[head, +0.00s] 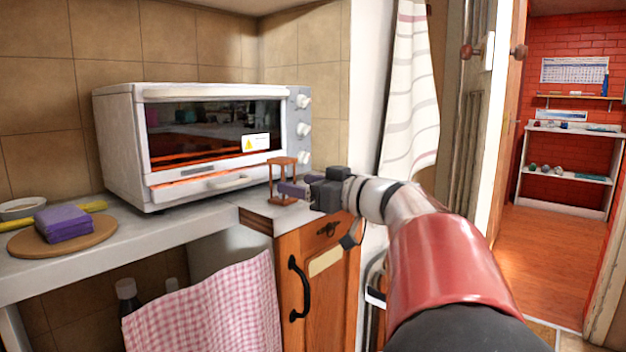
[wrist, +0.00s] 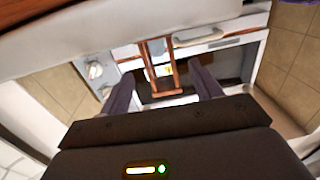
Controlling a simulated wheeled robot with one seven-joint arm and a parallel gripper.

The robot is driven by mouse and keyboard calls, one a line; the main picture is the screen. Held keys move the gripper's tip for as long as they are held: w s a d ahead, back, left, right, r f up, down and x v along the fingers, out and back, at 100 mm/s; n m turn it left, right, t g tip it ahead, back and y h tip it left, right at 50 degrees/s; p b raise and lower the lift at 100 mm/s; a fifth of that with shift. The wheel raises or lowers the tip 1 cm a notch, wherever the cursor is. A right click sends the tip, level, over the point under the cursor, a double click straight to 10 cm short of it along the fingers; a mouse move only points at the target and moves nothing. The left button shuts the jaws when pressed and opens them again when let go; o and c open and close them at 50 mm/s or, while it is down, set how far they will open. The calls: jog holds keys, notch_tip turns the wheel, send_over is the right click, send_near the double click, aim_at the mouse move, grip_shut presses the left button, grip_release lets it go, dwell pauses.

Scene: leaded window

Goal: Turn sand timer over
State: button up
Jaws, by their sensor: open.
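The sand timer (head: 283,181) has a brown wooden frame with posts between two end plates. In the head view it stands upright on the counter's right end, in front of the oven's right side. My gripper (head: 290,187) reaches in from the right at about the timer's mid-height. In the wrist view the sand timer (wrist: 161,66) lies between the two purple fingers of my gripper (wrist: 162,70), with a gap on each side. The jaws are open. The glass and sand are too small to make out.
The white toaster oven (head: 215,93) stands just behind the timer. A round wooden board (head: 103,240) with a folded purple cloth (head: 63,222) lies at the counter's left. A checked towel (head: 205,310) hangs below. The wooden cabinet (head: 318,275) is under the timer.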

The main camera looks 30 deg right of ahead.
aim_at(290, 182)
jog(key=b+x, duration=0.1)
jog(key=x, duration=0.3)
jog(key=shift+f, duration=0.15)
jog(key=shift+b+x, duration=0.45)
jog(key=shift+x, duration=0.5)
jog(key=c, duration=1.1)
